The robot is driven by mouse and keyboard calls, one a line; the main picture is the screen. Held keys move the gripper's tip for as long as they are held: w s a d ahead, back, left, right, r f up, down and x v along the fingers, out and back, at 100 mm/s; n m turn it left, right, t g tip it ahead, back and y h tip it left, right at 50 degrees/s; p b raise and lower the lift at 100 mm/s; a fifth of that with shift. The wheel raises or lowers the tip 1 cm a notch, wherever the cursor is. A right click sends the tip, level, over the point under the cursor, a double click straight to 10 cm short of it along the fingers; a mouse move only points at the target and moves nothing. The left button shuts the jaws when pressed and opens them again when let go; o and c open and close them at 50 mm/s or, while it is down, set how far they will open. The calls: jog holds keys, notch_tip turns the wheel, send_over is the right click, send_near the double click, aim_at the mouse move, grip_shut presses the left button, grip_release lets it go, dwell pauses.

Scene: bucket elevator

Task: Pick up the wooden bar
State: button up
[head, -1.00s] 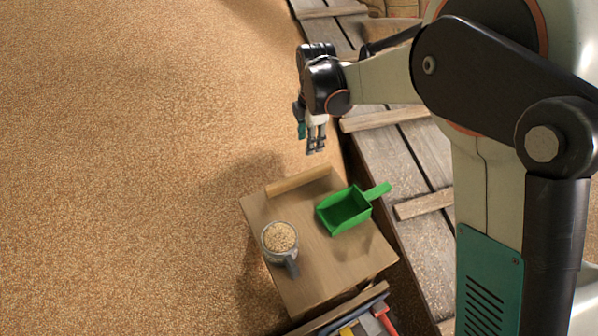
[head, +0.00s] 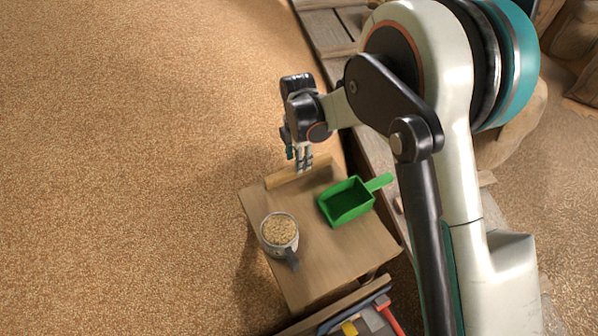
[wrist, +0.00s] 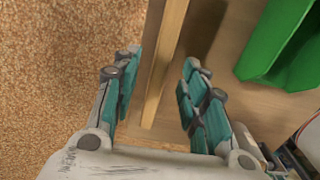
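The wooden bar (head: 297,175) lies along the far edge of a small wooden table (head: 322,262). In the wrist view the bar (wrist: 166,62) runs from the top down between my fingers. My gripper (head: 304,168) is above the bar, pointing down. In the wrist view my gripper (wrist: 157,92) is open, with one teal-padded finger on each side of the bar and visible gaps to it. The bar's near end shows between the fingers. In the head view the fingertips overlap part of the bar.
A green scoop (head: 347,202) stands on the table to the right of the bar; it also shows in the wrist view (wrist: 275,45). A jar of grain (head: 279,232) stands at the table's left. A box of tools (head: 362,315) is at the front. Grain covers the left side.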

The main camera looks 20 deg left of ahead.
notch_tip(320, 180, down, 4)
jog(key=shift+d+f+b, duration=0.1)
jog(key=shift+f+b, duration=0.15)
jog(key=shift+b, duration=0.55)
grip_shut()
jog(key=shift+r, duration=0.1)
